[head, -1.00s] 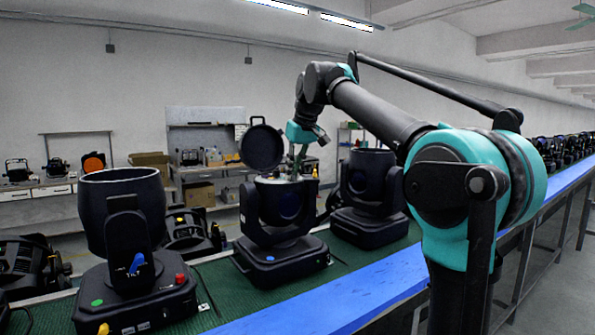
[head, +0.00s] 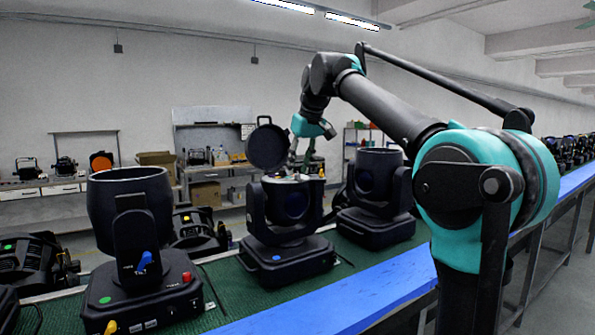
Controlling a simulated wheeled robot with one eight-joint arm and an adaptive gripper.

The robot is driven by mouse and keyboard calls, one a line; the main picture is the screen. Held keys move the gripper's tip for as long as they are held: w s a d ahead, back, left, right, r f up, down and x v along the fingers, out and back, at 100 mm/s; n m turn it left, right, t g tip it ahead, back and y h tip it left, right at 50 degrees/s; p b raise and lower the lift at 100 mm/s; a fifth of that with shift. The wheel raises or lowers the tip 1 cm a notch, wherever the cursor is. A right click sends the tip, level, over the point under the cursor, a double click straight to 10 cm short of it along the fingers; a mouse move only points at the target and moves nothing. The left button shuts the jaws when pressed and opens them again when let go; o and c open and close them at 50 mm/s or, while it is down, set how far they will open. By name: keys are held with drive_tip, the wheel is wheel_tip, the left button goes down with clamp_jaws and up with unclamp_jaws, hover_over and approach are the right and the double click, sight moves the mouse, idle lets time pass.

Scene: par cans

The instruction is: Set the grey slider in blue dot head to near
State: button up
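The blue dot head (head: 287,203) is the dark moving head in the middle of the belt, with a small blue dot on the front of its base. Its round lid (head: 268,147) stands open at the upper left, showing a pale top with small parts. My gripper (head: 305,165) points down just above the right part of that open top. Its fingers are small, and I cannot tell whether they are open, shut or touching anything. The grey slider cannot be made out at this size.
A head with a green dot (head: 132,250) stands to the left, with a blue lever and red and yellow knobs. Another dark head (head: 375,200) stands close on the right. A blue strip (head: 340,310) runs along the front of the green belt (head: 225,285).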

drive_tip(key=v, duration=1)
drive_tip(key=shift+r, duration=0.1)
